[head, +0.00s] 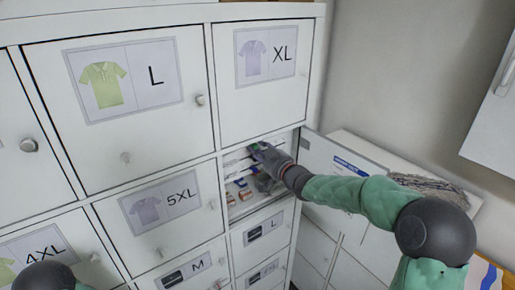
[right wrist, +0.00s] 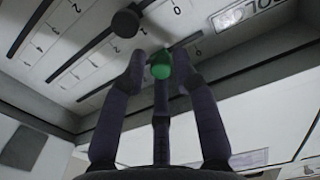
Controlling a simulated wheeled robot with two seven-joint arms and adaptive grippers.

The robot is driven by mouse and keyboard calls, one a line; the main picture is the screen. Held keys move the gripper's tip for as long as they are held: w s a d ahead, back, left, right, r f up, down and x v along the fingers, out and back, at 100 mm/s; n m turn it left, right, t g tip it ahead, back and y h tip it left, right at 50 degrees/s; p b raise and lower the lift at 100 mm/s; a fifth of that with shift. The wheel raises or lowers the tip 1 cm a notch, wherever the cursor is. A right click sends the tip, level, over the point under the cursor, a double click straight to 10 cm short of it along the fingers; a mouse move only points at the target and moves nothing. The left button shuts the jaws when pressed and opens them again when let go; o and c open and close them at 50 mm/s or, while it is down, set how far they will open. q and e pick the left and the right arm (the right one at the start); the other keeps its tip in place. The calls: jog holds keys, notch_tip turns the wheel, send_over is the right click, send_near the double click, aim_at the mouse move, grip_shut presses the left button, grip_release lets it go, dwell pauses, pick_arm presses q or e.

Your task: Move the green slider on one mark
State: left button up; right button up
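The green slider (right wrist: 160,66) is a round green knob on the panel in the right wrist view, near a "0" at the right end of its scale. My right gripper (right wrist: 159,62) has its fingertips around the knob; whether they press on it I cannot tell. In the head view my right gripper (head: 259,151) reaches into the open compartment, and the slider is mostly hidden there. My left gripper is out of view; only part of my left arm shows at the bottom left.
A black slider knob (right wrist: 126,23) sits on a neighbouring scale. The open compartment door (head: 330,165) stands right of my right gripper. Small items (head: 243,190) lie in the compartment below it. Closed locker doors with size labels (head: 125,78) surround it.

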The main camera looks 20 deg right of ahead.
jog(key=shift+w+a, duration=0.15)
jog(key=shift+w, duration=0.1)
jog(key=shift+c, duration=0.3)
grip_shut()
